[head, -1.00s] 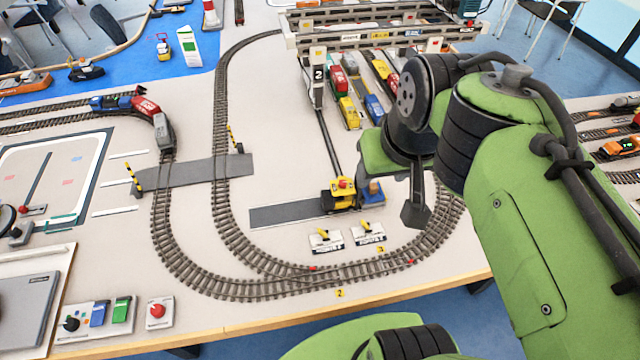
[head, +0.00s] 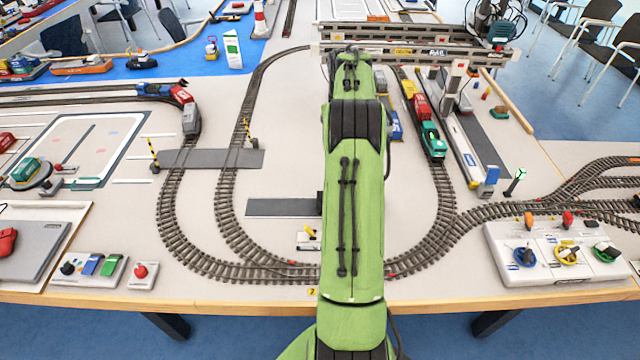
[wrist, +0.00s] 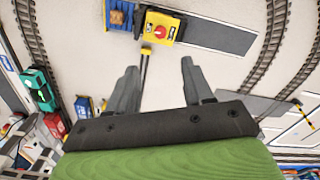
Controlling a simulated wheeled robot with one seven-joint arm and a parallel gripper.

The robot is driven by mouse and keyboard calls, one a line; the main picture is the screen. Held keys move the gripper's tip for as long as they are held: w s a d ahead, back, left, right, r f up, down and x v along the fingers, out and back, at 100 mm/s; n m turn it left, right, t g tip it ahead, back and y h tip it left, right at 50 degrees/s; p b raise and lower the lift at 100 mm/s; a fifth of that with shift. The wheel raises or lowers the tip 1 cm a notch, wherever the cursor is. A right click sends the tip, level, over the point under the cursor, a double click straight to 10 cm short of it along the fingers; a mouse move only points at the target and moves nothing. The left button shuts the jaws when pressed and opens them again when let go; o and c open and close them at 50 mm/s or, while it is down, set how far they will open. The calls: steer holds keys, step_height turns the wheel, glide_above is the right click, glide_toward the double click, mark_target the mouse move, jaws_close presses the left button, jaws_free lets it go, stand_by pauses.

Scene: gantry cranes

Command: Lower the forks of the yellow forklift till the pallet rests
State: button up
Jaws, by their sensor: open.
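The yellow forklift (wrist: 161,29) with a red knob on top shows at the top of the wrist view, on the end of a dark grey strip. Just left of it is a blue block with a brown top (wrist: 118,14), cut by the frame edge. I cannot tell the height of forks or pallet. A thin yellow and black bar (wrist: 146,58) sticks out from the forklift toward my gripper. My gripper (wrist: 158,63) is open, its fingers spread above the table, apart from the forklift body. In the head view my arm hides the forklift.
The grey strip (head: 282,207) lies inside the loop of track (head: 225,215). A green locomotive (head: 433,139) stands on the right track. A gantry crane (head: 420,55) spans the back. A control panel (head: 550,255) with coloured knobs sits at the front right.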

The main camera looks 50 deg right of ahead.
step_height(320, 180, down, 16)
steer(key=b, duration=0.3)
steer(key=shift+a+r, duration=0.1)
steer(key=shift+r, duration=0.15)
jaws_close()
steer(key=shift+r, duration=0.1)
steer(key=n, duration=0.4)
steer(key=shift+n, duration=2.7)
